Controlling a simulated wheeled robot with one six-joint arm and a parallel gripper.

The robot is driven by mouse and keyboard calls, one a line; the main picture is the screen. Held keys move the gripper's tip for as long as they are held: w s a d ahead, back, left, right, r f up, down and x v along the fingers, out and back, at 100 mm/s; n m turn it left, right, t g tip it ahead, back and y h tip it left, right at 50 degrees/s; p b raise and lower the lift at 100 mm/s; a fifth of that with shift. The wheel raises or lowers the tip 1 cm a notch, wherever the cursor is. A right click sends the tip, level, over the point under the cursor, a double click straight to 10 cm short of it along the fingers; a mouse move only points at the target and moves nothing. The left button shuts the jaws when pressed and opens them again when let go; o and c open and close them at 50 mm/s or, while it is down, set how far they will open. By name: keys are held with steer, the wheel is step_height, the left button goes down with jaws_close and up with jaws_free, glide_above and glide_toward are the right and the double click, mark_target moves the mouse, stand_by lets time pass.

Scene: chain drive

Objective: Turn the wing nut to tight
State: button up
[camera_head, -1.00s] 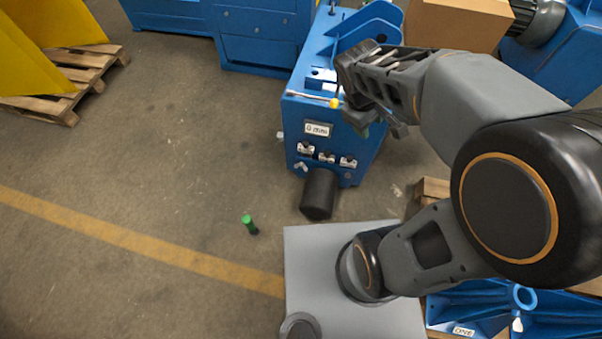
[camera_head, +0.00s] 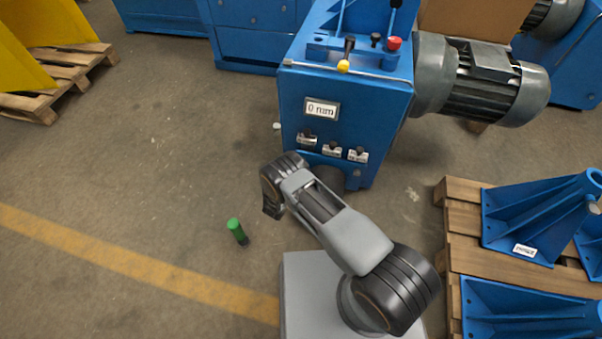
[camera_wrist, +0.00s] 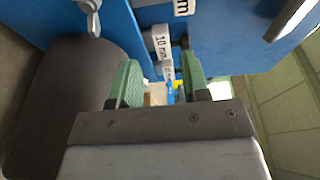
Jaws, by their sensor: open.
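A silver winged piece (camera_wrist: 90,14), which looks like the wing nut, hangs against the blue machine front at the top left of the wrist view. My gripper (camera_wrist: 160,68) has its two green fingers apart with nothing held between them. The winged piece is up and left of the left finger, not between the fingers. A "10 mm" tag (camera_wrist: 162,44) shows beyond the gap. In the head view the blue machine (camera_head: 340,95) stands ahead, and my folded arm is low before it. My fingers and the winged piece cannot be made out there.
A dark cylinder (camera_wrist: 50,105) fills the left of the wrist view, close to my gripper. Tagged clamps (camera_head: 332,149) line the machine front under a "0 mm" display (camera_head: 321,109). A green-topped object (camera_head: 237,231) is on the floor. A pallet (camera_head: 462,222) with blue brackets is at right.

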step_height(320, 180, down, 9)
steer(key=s+a+n+t+y+b, duration=0.2)
steer(key=s+a+n+y, duration=0.1)
steer(key=n, duration=0.2)
steer(key=b+x, duration=0.4)
steer(key=x, duration=0.9)
steer(key=shift+w+f+n+y, duration=0.25)
steer(key=shift+w+n+y, duration=0.05)
steer(key=shift+w, duration=0.05)
steer(key=shift+d, duration=0.15)
steer(key=c, duration=0.7)
steer(key=shift+o, duration=0.2)
